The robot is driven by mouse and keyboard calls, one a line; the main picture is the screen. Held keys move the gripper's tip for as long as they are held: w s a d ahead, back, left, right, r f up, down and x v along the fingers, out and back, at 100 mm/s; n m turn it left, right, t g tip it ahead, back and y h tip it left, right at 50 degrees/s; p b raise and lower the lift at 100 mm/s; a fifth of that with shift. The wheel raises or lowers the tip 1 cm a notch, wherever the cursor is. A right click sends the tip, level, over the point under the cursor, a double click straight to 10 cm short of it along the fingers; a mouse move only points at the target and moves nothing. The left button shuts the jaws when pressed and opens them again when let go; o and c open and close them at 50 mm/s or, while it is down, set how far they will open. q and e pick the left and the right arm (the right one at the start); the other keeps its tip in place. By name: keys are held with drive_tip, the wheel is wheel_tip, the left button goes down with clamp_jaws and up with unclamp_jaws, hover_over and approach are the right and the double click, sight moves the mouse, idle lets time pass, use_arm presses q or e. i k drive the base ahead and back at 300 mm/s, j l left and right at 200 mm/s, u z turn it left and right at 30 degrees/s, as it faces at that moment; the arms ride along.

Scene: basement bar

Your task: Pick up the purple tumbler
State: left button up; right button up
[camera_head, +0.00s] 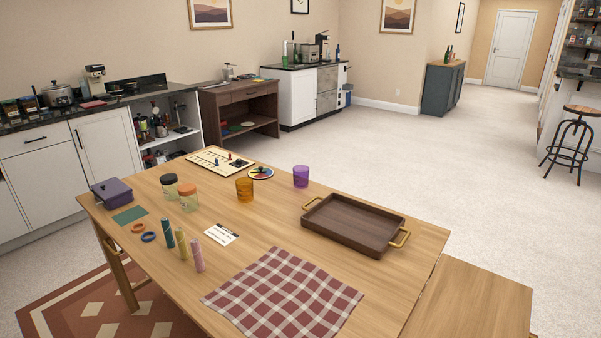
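The purple tumbler (301,176) stands upright near the far right edge of the wooden table (259,232). An amber tumbler (244,189) stands to its left and a little nearer. The brown wooden tray (354,225) lies just to its right and nearer. Nothing covers the purple tumbler. Neither of my grippers shows in the head view.
A board game (219,160) and a colored disc (261,172) lie behind and left of the tumbler. Two jars (188,196), a purple box (111,193), several upright cylinders and a checkered cloth (284,295) occupy the table. A wooden bench (475,300) stands at right.

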sight(301, 177)
drive_tip(key=i+j, duration=0.45)
drive_tip(key=j, duration=0.25)
drive_tip(key=i+j+z, duration=0.1)
drive_tip(key=i+j, duration=0.15)
drive_tip(key=j, duration=0.15)
drive_tip(key=i+j, duration=0.45)
drive_tip(key=j, duration=0.3)
drive_tip(key=i+j+z, duration=0.1)
drive_tip(key=i+j, duration=0.15)
drive_tip(key=j, duration=0.15)
